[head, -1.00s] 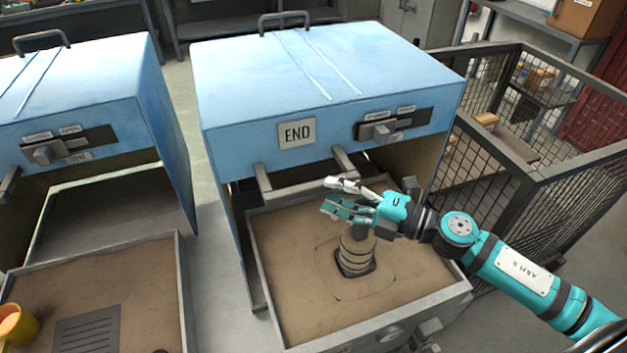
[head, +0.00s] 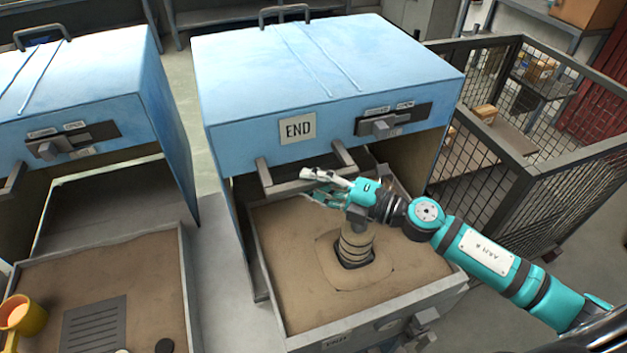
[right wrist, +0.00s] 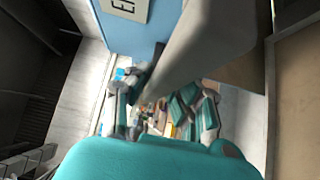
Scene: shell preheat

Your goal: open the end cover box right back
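The end cover box (head: 330,75) is a blue hood with an END plate (head: 297,128), standing over a sand-filled tray (head: 290,250). A grey bar handle (head: 284,188) sticks out from its lower front. My right gripper (head: 320,187) is in front of the handle, level with its middle. In the right wrist view its fingers (right wrist: 162,112) are spread apart, with the grey handle bar (right wrist: 195,48) just beyond and partly between them. I cannot tell if they touch it. My left gripper is not in view.
A second blue box (head: 75,85) with its own tray stands at left. A yellow mug (head: 25,315) is in that tray. A ringed stack (head: 355,247) stands in the sand below my right gripper. A mesh cage (head: 500,170) is close on the right.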

